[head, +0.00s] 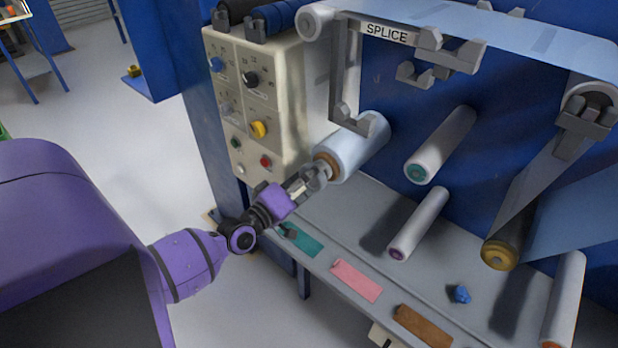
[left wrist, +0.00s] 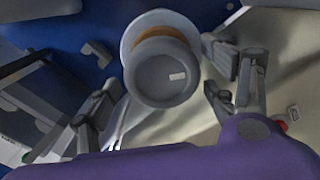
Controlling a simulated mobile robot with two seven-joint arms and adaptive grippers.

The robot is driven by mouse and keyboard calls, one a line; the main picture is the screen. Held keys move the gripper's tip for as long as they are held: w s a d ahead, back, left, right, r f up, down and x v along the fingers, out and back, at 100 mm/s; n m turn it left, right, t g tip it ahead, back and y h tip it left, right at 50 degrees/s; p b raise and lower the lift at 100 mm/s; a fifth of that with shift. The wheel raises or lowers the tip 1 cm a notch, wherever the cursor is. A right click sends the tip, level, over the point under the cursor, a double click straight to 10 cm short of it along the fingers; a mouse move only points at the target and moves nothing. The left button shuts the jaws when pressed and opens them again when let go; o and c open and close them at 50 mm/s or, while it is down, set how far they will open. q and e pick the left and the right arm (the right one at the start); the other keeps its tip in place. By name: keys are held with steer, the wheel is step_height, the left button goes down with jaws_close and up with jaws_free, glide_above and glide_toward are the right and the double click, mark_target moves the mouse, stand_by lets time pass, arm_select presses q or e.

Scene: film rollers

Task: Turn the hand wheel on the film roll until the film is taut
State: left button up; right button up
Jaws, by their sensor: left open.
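The film roll (head: 358,147) is a pale cylinder with an orange core, mounted on the blue machine wall. Its grey hand wheel (left wrist: 158,78) faces the camera in the left wrist view, with a small white mark right of its middle. My left gripper (head: 306,186) is at the front end of the roll, fingers toward the wheel. In the left wrist view the open fingers (left wrist: 158,92) stand on either side of the wheel; I cannot tell whether they touch it. In the head view the fingers partly hide the wheel. My right gripper is not in view.
A beige control panel (head: 262,110) with knobs stands close left of the roll. A splice bracket (head: 345,70) hangs above it. White rollers (head: 440,145) are to the right. The grey shelf (head: 340,215) below carries coloured strips and a blue lump (head: 460,293).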

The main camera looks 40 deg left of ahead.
arm_select(q)
steer(key=s+a, duration=0.1)
steer(key=s, duration=1.1)
steer(key=shift+f, duration=0.1)
steer(key=s+d+f+m+g+p, duration=0.3)
steer(key=s+d+f+m+g, duration=0.3)
steer(key=s+d+f+m, duration=0.35)
steer(key=s+d+f+m+g+p, duration=0.1)
steer(key=s+d+f+p, duration=0.1)
steer(key=s, duration=0.6)
steer(key=s+d+f+m+g+y+p, duration=0.1)
steer(key=s+d+f+g+p, duration=0.1)
steer(key=s+d+p, duration=0.2)
steer(key=s+d, duration=0.3)
steer(key=s, duration=0.1)
steer(key=shift+d, duration=0.25)
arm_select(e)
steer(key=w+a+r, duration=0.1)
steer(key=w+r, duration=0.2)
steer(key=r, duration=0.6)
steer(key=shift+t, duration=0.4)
